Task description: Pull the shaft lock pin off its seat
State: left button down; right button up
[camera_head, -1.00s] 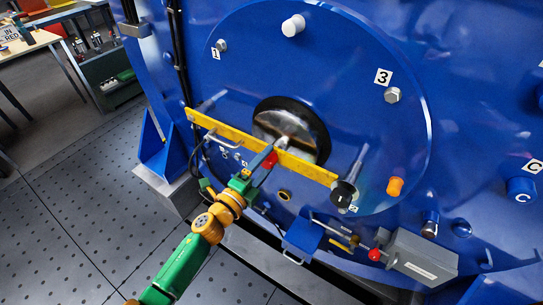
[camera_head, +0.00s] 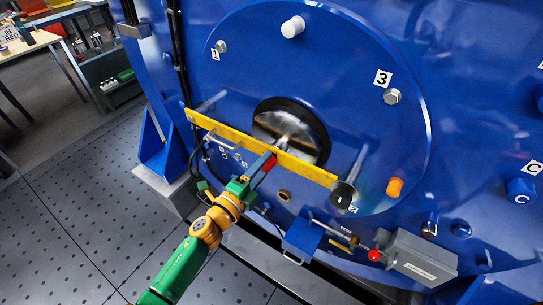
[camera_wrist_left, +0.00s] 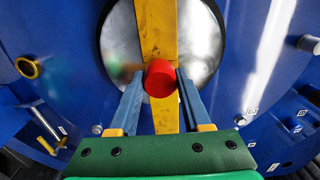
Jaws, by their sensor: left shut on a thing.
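The shaft lock pin shows as a round red knob (camera_head: 268,165) in front of the yellow bar (camera_head: 215,126). This bar crosses the silver shaft end (camera_head: 305,141) at a slant. In the left wrist view the red knob (camera_wrist_left: 159,78) sits between the blue fingers, with the yellow bar (camera_wrist_left: 158,30) upright behind it. My left gripper (camera_head: 263,163) is shut on the knob. The fingers partly hide the knob in the head view, and the knob hides the pin's seat in the wrist view. My right gripper is not in view.
A black knob (camera_head: 342,194) stands at the bar's right end. A blue box (camera_head: 302,238), a grey box (camera_head: 421,258) and an orange plug (camera_head: 394,187) are lower right. Bolts stick out of the blue cover (camera_head: 250,60). The perforated floor (camera_head: 85,220) at left is clear.

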pick_arm(q)
jog(key=shift+p+v, duration=0.85)
jog(key=shift+v, duration=1.85)
jog(key=shift+r, duration=0.1)
jog(key=shift+v, duration=0.75)
jog(key=p+v, duration=0.1)
jog(key=v, duration=2.1)
